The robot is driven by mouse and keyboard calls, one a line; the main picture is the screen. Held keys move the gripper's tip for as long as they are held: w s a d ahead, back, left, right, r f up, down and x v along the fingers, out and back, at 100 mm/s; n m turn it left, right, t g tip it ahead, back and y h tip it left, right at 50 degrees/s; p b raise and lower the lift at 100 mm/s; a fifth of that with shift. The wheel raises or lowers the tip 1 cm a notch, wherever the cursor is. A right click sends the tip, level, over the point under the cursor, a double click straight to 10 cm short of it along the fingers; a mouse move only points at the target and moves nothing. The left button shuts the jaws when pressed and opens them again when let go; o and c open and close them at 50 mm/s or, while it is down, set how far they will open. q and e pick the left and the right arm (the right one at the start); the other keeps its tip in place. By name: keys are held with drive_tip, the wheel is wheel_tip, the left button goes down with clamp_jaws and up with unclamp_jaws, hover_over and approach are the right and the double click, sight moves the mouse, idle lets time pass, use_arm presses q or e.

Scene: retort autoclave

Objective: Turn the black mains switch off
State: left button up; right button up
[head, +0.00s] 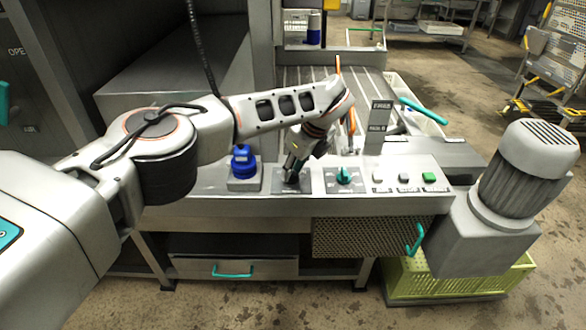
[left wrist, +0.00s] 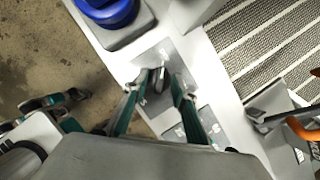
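The black mains switch (left wrist: 159,78) is a small dark rotary knob on a grey square plate, which also shows on the control panel in the head view (head: 291,187). My left gripper (left wrist: 155,86) reaches down over it, its two fingers apart on either side of the knob. A gap seems to show between the fingers and the knob; I cannot tell whether either touches it. In the head view my left gripper (head: 291,172) hides most of the knob. What looks like my right gripper (left wrist: 58,106) shows small over the floor in the left wrist view, its opening unclear.
A blue knob (head: 242,161) on a grey box stands left of the switch. A teal rotary switch (head: 344,175) sits to its right, then white, dark and green buttons (head: 429,177). A large grey motor (head: 524,170) stands at the right end.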

use_arm(q)
drive_tip(key=shift+r, duration=0.25)
drive_tip(key=v, duration=0.7)
drive_tip(key=shift+s+d+r, duration=0.15)
drive_tip(key=shift+d+r, duration=0.05)
drive_tip(key=shift+r, duration=0.05)
use_arm(e)
drive_tip(key=shift+w+r, duration=0.15)
drive_tip(key=shift+w, duration=0.15)
